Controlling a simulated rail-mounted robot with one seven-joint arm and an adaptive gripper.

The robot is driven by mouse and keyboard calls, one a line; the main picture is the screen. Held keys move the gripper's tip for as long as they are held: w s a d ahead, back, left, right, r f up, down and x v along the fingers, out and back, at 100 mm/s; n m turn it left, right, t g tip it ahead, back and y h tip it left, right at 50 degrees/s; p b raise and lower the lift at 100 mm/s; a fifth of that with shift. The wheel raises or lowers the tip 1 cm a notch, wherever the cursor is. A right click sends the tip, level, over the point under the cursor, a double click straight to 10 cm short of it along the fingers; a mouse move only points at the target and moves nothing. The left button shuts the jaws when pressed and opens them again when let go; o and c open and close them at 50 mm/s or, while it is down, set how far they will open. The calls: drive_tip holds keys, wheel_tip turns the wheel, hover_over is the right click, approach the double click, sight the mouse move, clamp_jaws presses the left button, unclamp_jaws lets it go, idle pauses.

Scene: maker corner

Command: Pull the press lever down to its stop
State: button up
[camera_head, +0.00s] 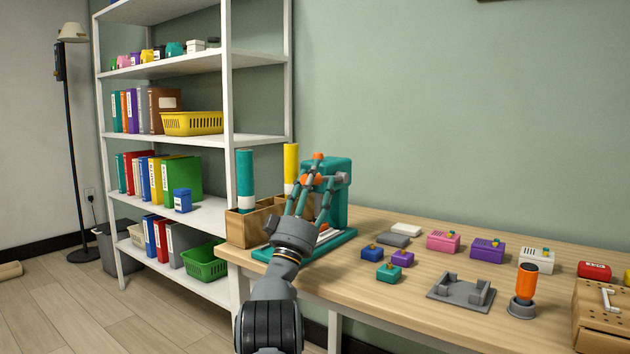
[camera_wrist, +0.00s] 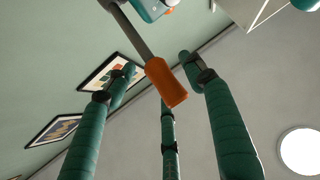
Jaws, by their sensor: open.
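The teal press (camera_head: 341,190) stands on the left part of the workbench, partly hidden behind my gripper. Its lever (camera_wrist: 128,32) is a grey bar with an orange grip (camera_wrist: 166,84) on its end. In the wrist view the bar slants from the upper left down to the grip. My gripper (camera_wrist: 160,75) has teal fingers, spread open around the grip with gaps visible. I cannot tell whether any finger touches it. In the head view my gripper (camera_head: 309,178) reaches up in front of the press.
A wooden box (camera_head: 243,228) holding teal and yellow tubes stands left of the press. A white shelf (camera_head: 228,100) stands behind on the left.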

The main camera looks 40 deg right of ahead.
drive_tip(key=shift+a+f, duration=0.15)
drive_tip(key=shift+f, duration=0.05)
drive_tip(key=s+a, duration=0.6)
drive_tip(key=a, duration=0.5)
drive_tip(key=shift+f, duration=0.25)
drive_tip(key=shift+c, duration=0.4)
